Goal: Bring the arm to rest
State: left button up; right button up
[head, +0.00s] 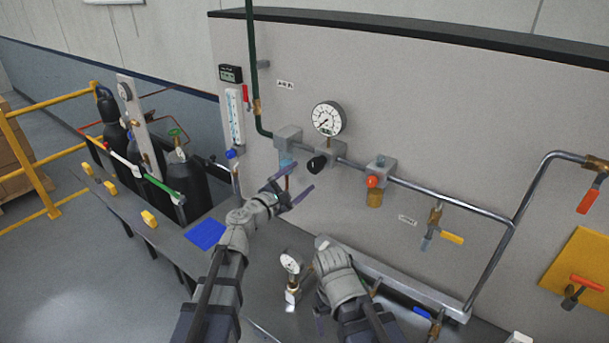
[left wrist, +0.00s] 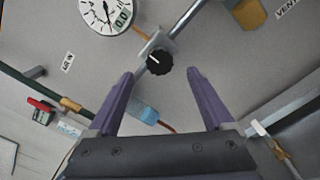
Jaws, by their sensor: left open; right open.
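My left gripper (head: 297,181) is open and empty in front of the panel, just below the black knob (head: 317,164) on the pipe. In the left wrist view its two purple fingers (left wrist: 160,74) stand wide apart. The black knob (left wrist: 158,62) shows between and beyond the fingertips, apart from them as far as I can tell. My right gripper (head: 335,262) is low in front of the panel, beside a small gauge (head: 291,262) on the bench. Its fingers are mostly hidden by its own body.
A large round gauge (head: 329,118) sits above the pipe. A red-knobbed valve (head: 373,182) and a yellow-handled valve (head: 449,238) are to the right. A blue pad (head: 205,234) lies on the bench. Gas cylinders (head: 185,180) and a yellow railing (head: 28,165) stand at the left.

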aim_at(313, 167)
pick_arm(q)
jog(key=shift+w, duration=0.15)
jog(key=x, duration=0.7)
jog(key=shift+w+d, duration=0.25)
jog(key=shift+w, duration=0.1)
jog(key=shift+s, duration=0.1)
